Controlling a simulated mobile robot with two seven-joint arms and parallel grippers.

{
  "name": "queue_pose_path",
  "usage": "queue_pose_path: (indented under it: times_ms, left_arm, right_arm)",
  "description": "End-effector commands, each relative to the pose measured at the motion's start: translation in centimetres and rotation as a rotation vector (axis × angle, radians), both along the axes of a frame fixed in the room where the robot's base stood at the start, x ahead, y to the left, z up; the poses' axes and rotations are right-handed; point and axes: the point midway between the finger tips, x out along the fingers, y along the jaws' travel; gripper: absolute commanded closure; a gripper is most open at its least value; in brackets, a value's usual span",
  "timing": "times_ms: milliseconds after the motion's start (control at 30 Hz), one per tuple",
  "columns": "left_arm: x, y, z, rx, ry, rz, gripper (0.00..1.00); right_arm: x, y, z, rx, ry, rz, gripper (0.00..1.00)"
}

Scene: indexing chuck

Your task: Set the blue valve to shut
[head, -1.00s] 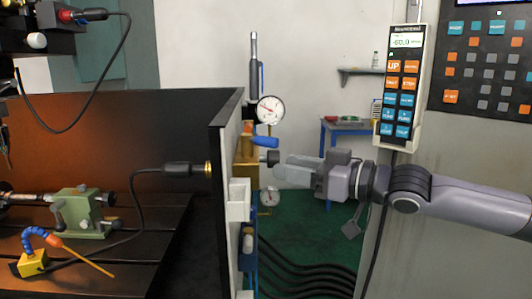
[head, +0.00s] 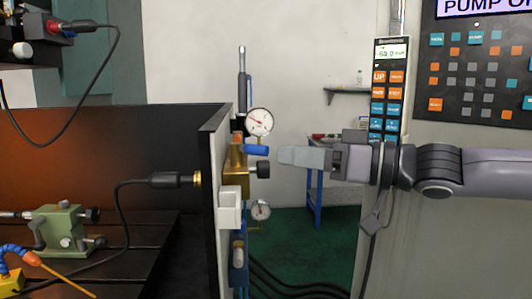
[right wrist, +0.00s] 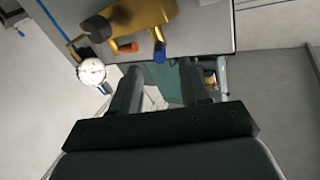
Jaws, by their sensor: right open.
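The blue valve's lever (head: 257,150) sticks out to the right from a brass block (head: 233,182) on the side of the panel, in the head view. In the right wrist view the blue lever (right wrist: 159,51) points toward my fingers, next to an orange lever (right wrist: 127,47) on the same brass body. My right gripper (head: 284,156) is open and empty, level with the blue lever and a short gap to its right. In the right wrist view its two fingers (right wrist: 160,78) lie either side of the line to the blue lever. My left gripper is out of view.
A dial gauge (head: 259,122) sits above the lever and a smaller one (head: 261,210) below. A black knob (head: 263,169) juts out just under the lever. A pendant (head: 388,88) hangs above my right arm. A blue table (head: 315,190) stands behind.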

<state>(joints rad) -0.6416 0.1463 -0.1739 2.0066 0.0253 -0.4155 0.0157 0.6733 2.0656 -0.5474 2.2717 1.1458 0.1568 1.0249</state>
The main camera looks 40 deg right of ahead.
Motion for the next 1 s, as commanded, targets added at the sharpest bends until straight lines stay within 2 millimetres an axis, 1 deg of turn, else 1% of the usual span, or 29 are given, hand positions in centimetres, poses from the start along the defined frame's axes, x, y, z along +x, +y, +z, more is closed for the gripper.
queue_pose_path:
  times_ms: [100, 433, 733, 1000]
  left_arm:
    - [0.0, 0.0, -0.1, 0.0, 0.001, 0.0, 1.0]
    - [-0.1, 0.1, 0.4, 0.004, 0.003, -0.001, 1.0]
    - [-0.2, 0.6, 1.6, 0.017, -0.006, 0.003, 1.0]
    - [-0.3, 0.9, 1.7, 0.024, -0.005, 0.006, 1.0]
  right_arm:
    - [1.0, 0.6, 0.0, 0.007, 0.0, 0.002, 0.55]
    - [3.2, 1.8, 0.1, 0.007, 0.0, 0.0, 0.55]
    - [4.5, 2.5, 0.3, 0.003, -0.002, 0.0, 0.55]
    - [5.1, 2.8, 0.1, 0.001, 0.0, -0.002, 0.55]
